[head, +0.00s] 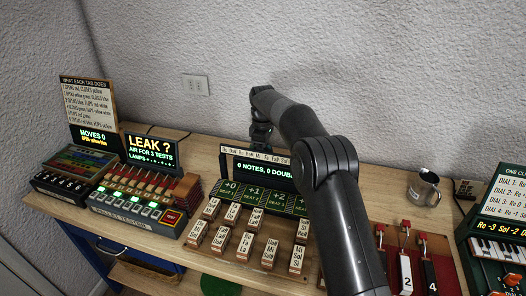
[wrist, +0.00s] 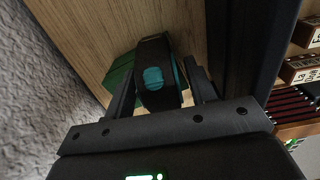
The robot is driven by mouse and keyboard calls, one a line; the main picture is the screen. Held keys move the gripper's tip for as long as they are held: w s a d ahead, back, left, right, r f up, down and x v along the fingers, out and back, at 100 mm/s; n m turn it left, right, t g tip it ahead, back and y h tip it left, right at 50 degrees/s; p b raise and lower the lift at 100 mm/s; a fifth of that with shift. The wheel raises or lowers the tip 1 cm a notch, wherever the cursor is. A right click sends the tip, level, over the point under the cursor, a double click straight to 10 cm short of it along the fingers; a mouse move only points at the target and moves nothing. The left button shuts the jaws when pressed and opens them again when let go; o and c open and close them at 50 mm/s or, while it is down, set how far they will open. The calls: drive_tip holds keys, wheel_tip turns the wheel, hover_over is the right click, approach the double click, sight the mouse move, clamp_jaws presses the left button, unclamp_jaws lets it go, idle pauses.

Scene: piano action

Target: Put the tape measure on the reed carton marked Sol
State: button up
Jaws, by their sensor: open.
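The tape measure (wrist: 157,72), dark with a teal patch, sits between the two fingers of my gripper (wrist: 160,84) in the wrist view. The fingers stand apart on either side of it; I cannot tell whether they touch it. A green box-like thing (wrist: 119,73) shows beside and partly behind the tape measure on the wooden top. No marking shows on it, so I cannot tell whether it is the Sol carton. In the head view my gripper (head: 262,135) is low near the wall, behind the lit display, and the tape measure cannot be made out there.
The lit display (head: 258,168) and several labelled wooden blocks (head: 242,246) stand in front of my gripper. The lamp tester (head: 140,200) is at left, a metal mug (head: 423,188) at right. Bare bench (head: 205,150) shows left of the display; the wall is close behind.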

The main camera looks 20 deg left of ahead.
wheel_tip(320, 180, up, 12)
drive_tip(key=shift+f, duration=0.2)
drive_tip(key=shift+r, duration=0.35)
drive_tip(key=shift+d+r, duration=0.1)
drive_tip(key=shift+r, duration=0.05)
drive_tip(key=s+d+r+m+t, duration=0.2)
drive_tip(key=s+d+r+m, duration=0.25)
drive_tip(key=d+r, duration=0.7)
drive_tip(key=s+d+r+m+t, duration=0.1)
drive_tip(key=s+d+r+m, duration=0.3)
drive_tip(key=s+d, duration=0.75)
drive_tip(key=s+d+f+m+t, duration=0.1)
drive_tip(key=s+d+f+m, duration=0.2)
drive_tip(key=s, duration=0.5)
drive_tip(key=s+d+f+m, duration=0.3)
drive_tip(key=s+d+f, duration=0.1)
drive_tip(key=s+d, duration=0.3)
drive_tip(key=s+d+f+m+t, duration=0.1)
drive_tip(key=s+d+f+m, duration=0.2)
drive_tip(key=s, duration=0.7)
drive_tip(key=shift+s+d+f+t, duration=0.3)
drive_tip(key=shift+d+f, duration=0.55)
drive_tip(key=shift+d, duration=0.25)
